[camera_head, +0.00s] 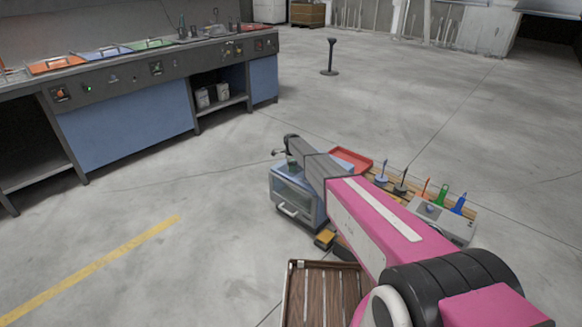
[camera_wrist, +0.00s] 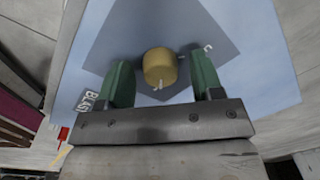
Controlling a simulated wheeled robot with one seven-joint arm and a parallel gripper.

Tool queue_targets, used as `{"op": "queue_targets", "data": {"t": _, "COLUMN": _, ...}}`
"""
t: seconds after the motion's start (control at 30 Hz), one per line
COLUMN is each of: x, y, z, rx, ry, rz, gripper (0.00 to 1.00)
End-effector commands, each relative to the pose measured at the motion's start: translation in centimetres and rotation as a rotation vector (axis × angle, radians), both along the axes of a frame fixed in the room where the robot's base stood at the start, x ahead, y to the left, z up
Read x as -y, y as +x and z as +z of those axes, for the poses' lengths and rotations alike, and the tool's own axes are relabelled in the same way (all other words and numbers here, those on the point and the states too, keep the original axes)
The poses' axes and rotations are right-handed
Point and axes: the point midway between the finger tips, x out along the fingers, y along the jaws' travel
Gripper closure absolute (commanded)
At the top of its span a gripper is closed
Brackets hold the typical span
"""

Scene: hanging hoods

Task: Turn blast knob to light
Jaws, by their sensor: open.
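A round tan knob (camera_wrist: 160,67) sits on a blue-grey panel (camera_wrist: 255,75) in the wrist view. The letters "BLAST" show at left on the panel, partly cut by a finger. A small white mark lies at the knob's near edge and another on the panel at upper right; I cannot read either. My gripper (camera_wrist: 161,76) is open, with one green finger on each side of the knob and gaps between. In the head view, my gripper (camera_head: 286,145) is over a blue cabinet (camera_head: 297,192) with a glass front and handle; the knob is hidden there.
A red tray (camera_head: 350,159), several coloured-handled tools and a grey box (camera_head: 440,222) stand right of the cabinet. A slatted wooden crate (camera_head: 322,292) is in front. A long workbench (camera_head: 135,118) is at left. Open concrete floor lies between.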

Motion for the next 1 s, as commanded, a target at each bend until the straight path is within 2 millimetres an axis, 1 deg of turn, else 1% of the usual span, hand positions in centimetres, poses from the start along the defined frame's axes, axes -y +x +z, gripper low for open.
{"op": "queue_targets", "data": {"t": 0.1, "x": 0.0, "y": 0.0, "z": 0.04, "rx": 0.0, "ry": 0.0, "rz": 0.0, "gripper": 0.4}}
{"op": "queue_targets", "data": {"t": 0.17, "x": 0.0, "y": 0.0, "z": 0.05, "rx": 0.0, "ry": 0.0, "rz": 0.0, "gripper": 0.59}}
{"op": "queue_targets", "data": {"t": 0.2, "x": 0.0, "y": -0.01, "z": 0.05, "rx": 0.0, "ry": 0.0, "rz": 0.0, "gripper": 0.72}}
{"op": "queue_targets", "data": {"t": 0.23, "x": 0.0, "y": 0.0, "z": 0.06, "rx": 0.0, "ry": 0.0, "rz": 0.0, "gripper": 0.82}}
{"op": "queue_targets", "data": {"t": 0.27, "x": 0.0, "y": 0.0, "z": 0.06, "rx": 0.0, "ry": 0.0, "rz": 0.0, "gripper": 0.89}}
{"op": "queue_targets", "data": {"t": 0.47, "x": 0.0, "y": 0.0, "z": 0.08, "rx": 0.0, "ry": 0.0, "rz": 0.004, "gripper": 0.89}}
{"op": "queue_targets", "data": {"t": 0.67, "x": 0.02, "y": 0.0, "z": 0.09, "rx": 0.0, "ry": 0.0, "rz": 0.051, "gripper": 0.89}}
{"op": "queue_targets", "data": {"t": 0.87, "x": 0.03, "y": 0.01, "z": 0.1, "rx": 0.0, "ry": 0.0, "rz": 0.168, "gripper": 0.89}}
{"op": "queue_targets", "data": {"t": 1.0, "x": 0.03, "y": 0.01, "z": 0.11, "rx": 0.001, "ry": 0.001, "rz": 0.288, "gripper": 0.89}}
